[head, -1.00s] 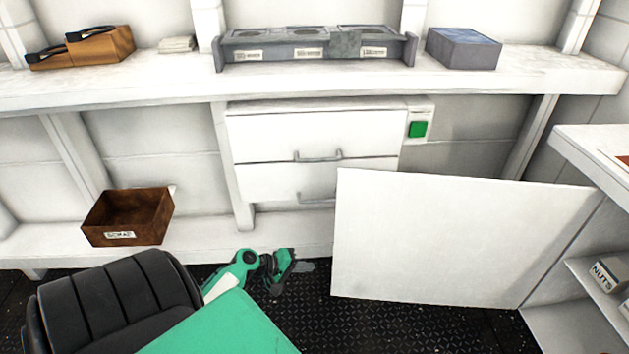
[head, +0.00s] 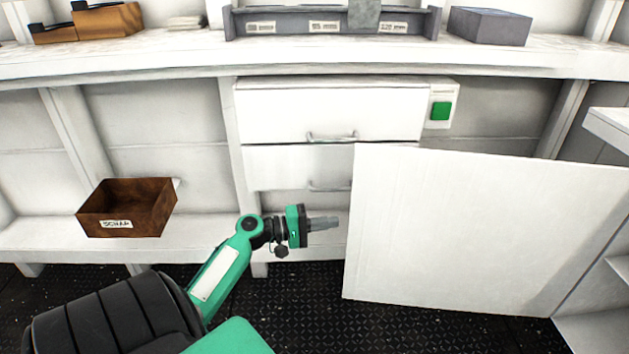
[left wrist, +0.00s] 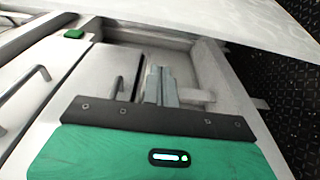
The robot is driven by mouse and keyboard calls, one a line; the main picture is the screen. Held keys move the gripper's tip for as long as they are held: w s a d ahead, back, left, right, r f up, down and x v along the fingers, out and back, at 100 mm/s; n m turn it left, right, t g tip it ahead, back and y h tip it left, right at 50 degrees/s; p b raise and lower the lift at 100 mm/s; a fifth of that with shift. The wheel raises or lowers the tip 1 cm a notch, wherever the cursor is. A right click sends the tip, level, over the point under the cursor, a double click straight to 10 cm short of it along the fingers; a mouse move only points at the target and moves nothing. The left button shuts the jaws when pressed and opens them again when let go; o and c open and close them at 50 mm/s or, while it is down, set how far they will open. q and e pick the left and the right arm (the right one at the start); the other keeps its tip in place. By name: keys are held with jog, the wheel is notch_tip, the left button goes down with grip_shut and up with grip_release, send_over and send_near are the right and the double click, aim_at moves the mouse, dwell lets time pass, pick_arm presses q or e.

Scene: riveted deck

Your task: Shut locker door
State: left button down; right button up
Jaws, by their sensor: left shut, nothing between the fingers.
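The locker door (head: 480,230) is a large plain white panel. In the head view it stands open at the right, swung out from the white cabinet at the far right. My left gripper (head: 336,223) is shut and empty, just left of the door's free edge and in front of the lower drawer front. It points right, and a small gap to the door shows. The left wrist view shows its closed fingers (left wrist: 160,84), with a white panel along the top right. My right gripper is not in view.
Two white drawers (head: 330,116) with bar handles sit under the bench, beside a green button (head: 440,111). A brown scrap box (head: 125,207) rests on the low shelf at left. A grey bin (head: 489,26) stands on the bench. Dark deck floor is clear below.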

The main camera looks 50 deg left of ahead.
pick_arm(q)
jog(key=shift+w+d+b, duration=0.15)
jog(key=shift+d+b, duration=0.1)
jog(key=shift+d, duration=0.95)
jog(key=shift+w+d+b, duration=0.1)
jog(key=shift+d+b, duration=0.15)
jog(key=shift+d, duration=0.95)
jog(key=shift+s, duration=0.1)
